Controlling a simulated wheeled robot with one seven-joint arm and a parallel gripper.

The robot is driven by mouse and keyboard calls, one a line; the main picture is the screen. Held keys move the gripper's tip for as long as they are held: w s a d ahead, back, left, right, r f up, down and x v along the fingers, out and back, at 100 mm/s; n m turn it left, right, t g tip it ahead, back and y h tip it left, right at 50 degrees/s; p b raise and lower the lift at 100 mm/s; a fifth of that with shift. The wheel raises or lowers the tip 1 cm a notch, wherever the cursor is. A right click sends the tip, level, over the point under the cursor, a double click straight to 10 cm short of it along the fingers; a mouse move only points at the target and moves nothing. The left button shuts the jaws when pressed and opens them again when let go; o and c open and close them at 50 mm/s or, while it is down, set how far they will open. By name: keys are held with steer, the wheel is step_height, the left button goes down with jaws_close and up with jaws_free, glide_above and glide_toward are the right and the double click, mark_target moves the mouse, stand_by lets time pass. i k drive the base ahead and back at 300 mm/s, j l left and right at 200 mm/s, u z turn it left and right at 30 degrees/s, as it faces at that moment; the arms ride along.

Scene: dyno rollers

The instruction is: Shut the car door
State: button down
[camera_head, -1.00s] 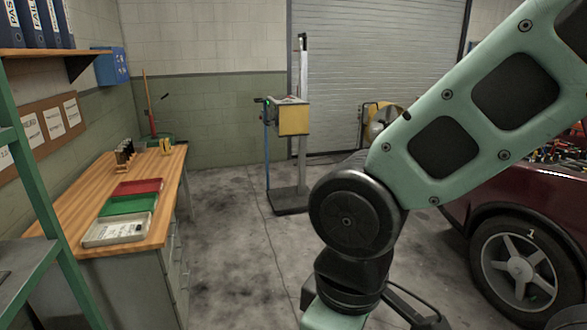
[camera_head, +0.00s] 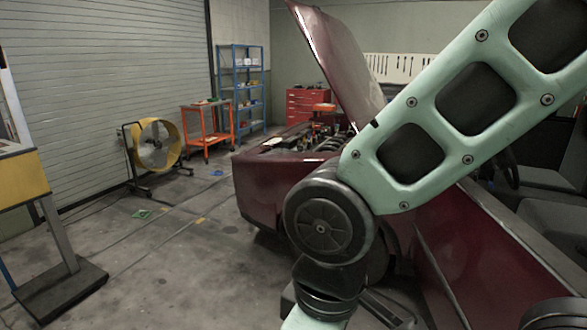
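A dark red car (camera_head: 285,185) fills the middle and right of the view, with its hood (camera_head: 335,50) raised. A long dark red panel (camera_head: 465,255) runs along the lower right, with dark seats (camera_head: 555,205) visible beyond it. I cannot tell whether this panel is the car door or the body side, or how far any door stands open. My mint-green arm crosses in front of the car and hides part of its front side and cabin. My gripper is out of view.
A yellow fan (camera_head: 155,145) stands on the floor at left, near a roller shutter (camera_head: 110,80). A yellow-topped stand (camera_head: 22,178) is at the left edge. An orange cart (camera_head: 207,125) and blue shelf (camera_head: 241,85) stand behind.

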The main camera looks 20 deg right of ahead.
mark_target(476, 264)
steer(key=i+j+z, duration=0.1)
steer(key=z, duration=0.3)
steer(key=i+j+z, duration=0.15)
steer(key=z, duration=0.25)
steer(key=i+j+z, duration=0.25)
steer(key=z, duration=0.15)
steer(key=i+j+z, duration=0.15)
steer(key=z, duration=0.3)
steer(key=k+j+z, duration=0.15)
steer(key=k+j, duration=0.55)
